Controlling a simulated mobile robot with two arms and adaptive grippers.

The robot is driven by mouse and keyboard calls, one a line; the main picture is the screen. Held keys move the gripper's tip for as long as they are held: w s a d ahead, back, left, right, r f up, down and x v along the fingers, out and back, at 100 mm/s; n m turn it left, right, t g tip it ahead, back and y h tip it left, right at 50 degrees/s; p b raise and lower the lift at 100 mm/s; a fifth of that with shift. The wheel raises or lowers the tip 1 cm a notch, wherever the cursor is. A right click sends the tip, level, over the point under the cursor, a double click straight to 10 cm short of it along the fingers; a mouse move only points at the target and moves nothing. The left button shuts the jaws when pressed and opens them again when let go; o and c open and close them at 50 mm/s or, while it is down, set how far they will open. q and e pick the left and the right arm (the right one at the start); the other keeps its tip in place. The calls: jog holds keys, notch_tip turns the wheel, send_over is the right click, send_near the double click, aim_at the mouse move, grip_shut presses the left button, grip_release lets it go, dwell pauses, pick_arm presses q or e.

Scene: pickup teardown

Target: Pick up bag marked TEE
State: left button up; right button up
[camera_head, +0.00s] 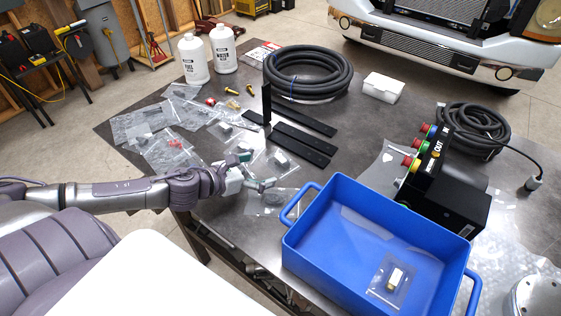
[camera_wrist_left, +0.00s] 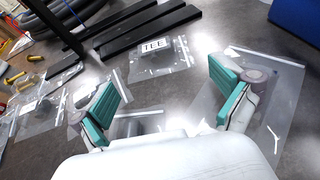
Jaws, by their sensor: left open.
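The clear bag marked TEE (camera_wrist_left: 154,46) lies flat on the dark table, its white label readable in the left wrist view. In the head view, a clear bag (camera_head: 281,158) that appears to be it lies just beyond my left gripper (camera_head: 258,172). My left gripper is open, with green pads on both fingers, and it also shows in the left wrist view (camera_wrist_left: 165,80). The TEE bag lies ahead of the gap between the fingertips, and nothing is gripped. Another clear bag (camera_wrist_left: 275,105) lies under and beside the right-hand finger. My right gripper is out of view.
Black flat bars (camera_head: 300,146) and a coiled hose (camera_head: 308,72) lie beyond the bags. Several more clear bags (camera_head: 170,150) lie at left. White bottles (camera_head: 223,50) stand at the back.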

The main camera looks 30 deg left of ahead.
aim_at(276, 163)
pick_arm(q)
jog(key=shift+w, duration=0.5)
jog(key=p+x, duration=0.1)
jog(key=x, duration=0.2)
jog(key=shift+w+p, duration=0.35)
jog(key=shift+w+d+f, duration=0.15)
jog(key=shift+w+f, duration=0.05)
jog(key=shift+w, duration=0.05)
jog(key=shift+c, duration=0.3)
jog(key=shift+s, duration=0.1)
jog(key=c, duration=1.2)
